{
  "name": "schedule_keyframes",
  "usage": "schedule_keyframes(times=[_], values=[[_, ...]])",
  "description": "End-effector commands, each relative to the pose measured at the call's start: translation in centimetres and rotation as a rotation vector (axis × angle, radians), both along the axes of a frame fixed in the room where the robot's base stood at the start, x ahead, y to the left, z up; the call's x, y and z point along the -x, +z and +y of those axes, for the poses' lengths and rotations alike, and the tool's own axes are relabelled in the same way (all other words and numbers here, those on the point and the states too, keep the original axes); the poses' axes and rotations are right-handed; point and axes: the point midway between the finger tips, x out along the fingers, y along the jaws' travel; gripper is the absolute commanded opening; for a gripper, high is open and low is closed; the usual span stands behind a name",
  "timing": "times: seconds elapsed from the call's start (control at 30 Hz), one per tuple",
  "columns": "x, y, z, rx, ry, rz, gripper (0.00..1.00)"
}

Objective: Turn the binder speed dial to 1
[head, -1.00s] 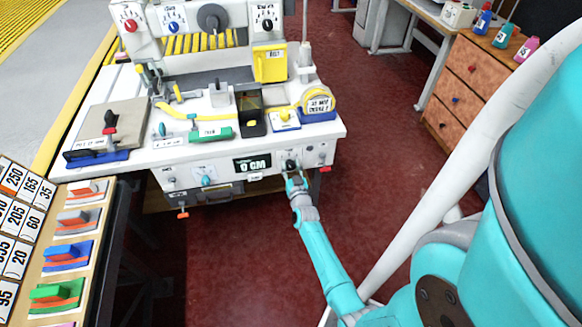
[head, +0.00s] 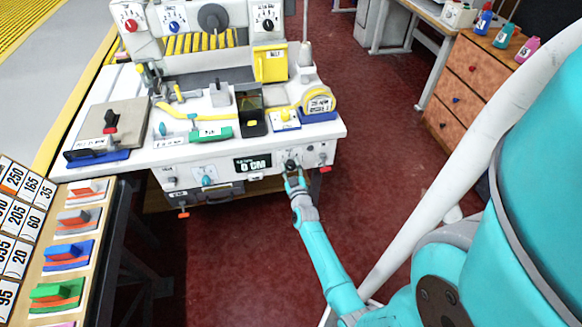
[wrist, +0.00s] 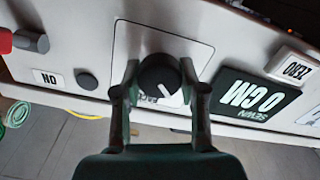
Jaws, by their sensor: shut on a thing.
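A round black dial (wrist: 158,75) with a white pointer line is on a white plate on the machine's front panel. In the wrist view the line points to the lower right. The lettering below the dial is mostly covered, so I cannot read its name or scale. My gripper (wrist: 160,85) has its two fingers closed on opposite sides of this dial. In the head view my gripper (head: 294,181) reaches the panel from below, and the dial (head: 291,166) shows just above it, right of the display.
The "0 CM" display (wrist: 257,95) and a ZERO button (wrist: 291,66) lie beside the dial in the wrist view. On the other side are an ON label (wrist: 48,78) and a grey knob (wrist: 87,80). A teal knob (head: 207,180) sits further left on the panel. Red floor lies in front.

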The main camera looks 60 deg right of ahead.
Motion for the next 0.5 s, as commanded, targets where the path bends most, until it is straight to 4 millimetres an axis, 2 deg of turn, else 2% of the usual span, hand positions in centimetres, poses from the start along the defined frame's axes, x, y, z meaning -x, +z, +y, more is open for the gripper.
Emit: schedule_keyframes(times=[0.2,0.23,0.3,0.33,0.5], values=[[0.02,-0.10,0.05,0.000,0.000,0.003,0.06],[0.02,-0.10,0.05,-0.001,0.000,0.002,0.46],[0.02,-0.09,0.05,-0.001,0.000,0.002,0.64],[0.01,-0.08,0.04,0.000,0.001,0.002,0.67],[0.01,-0.04,0.02,-0.001,0.001,0.001,0.67]])
